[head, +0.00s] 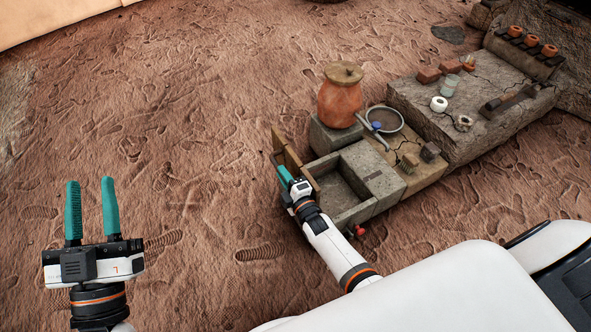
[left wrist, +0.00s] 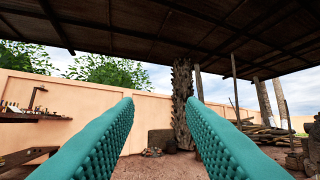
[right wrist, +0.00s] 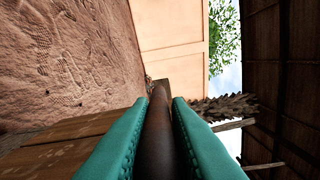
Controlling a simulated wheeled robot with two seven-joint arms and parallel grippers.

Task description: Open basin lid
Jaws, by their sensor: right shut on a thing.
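The stone basin (head: 383,204) is uncovered, and its hollow inside shows. The wooden basin lid (head: 292,152) stands raised at the basin's left side; part of it is hidden behind my right gripper (head: 284,173). In the right wrist view, the teal fingers are shut on a dark brown round bar (right wrist: 159,130), which looks like the lid's handle. Wooden planks of the lid (right wrist: 60,148) show at lower left there. My left gripper (head: 91,184) is open and empty over bare ground, well away from the basin.
An orange clay jar (head: 339,104) stands on a block behind the basin. A stone bench (head: 470,120) holds bricks and pots. The ground at left is clear.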

